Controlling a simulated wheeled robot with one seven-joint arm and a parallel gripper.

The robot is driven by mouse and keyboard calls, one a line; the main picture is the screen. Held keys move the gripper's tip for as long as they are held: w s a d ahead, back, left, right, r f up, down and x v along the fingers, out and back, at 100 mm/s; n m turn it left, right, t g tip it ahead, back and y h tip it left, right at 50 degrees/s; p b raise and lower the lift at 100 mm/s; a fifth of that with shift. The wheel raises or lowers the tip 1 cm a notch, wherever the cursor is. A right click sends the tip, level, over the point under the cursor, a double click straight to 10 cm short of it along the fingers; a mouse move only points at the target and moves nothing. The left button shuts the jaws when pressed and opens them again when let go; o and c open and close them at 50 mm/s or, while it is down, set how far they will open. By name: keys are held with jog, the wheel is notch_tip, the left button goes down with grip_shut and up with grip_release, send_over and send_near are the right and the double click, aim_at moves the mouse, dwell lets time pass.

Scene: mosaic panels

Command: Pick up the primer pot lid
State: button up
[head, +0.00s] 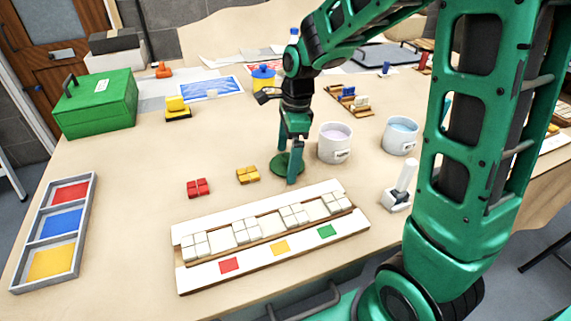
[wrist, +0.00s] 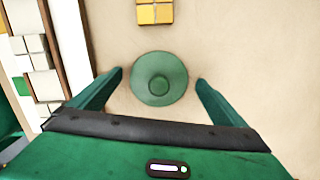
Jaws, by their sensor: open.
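A round green lid with a small raised knob (wrist: 159,79) lies flat on the table. In the head view the lid (head: 279,163) is partly covered by my gripper (head: 291,172). In the wrist view my gripper (wrist: 160,77) is open, with one finger on each side of the lid and a gap to it on both sides. Nothing is held. Two open white pots stand nearby: one with pale lilac contents (head: 335,149) and one with pale blue contents (head: 401,139). I cannot read their labels.
A yellow tile block (head: 248,175) lies close to the lid, with a red one (head: 198,188) farther left. A long panel with white tiles (head: 205,265) lies in front. A white-handled tool (head: 397,199) stands to the right. A green toolbox (head: 97,112) is at the back left.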

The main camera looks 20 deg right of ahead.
jog(key=shift+c, duration=0.7)
jog(key=c, duration=1)
jog(key=shift+r, duration=0.1)
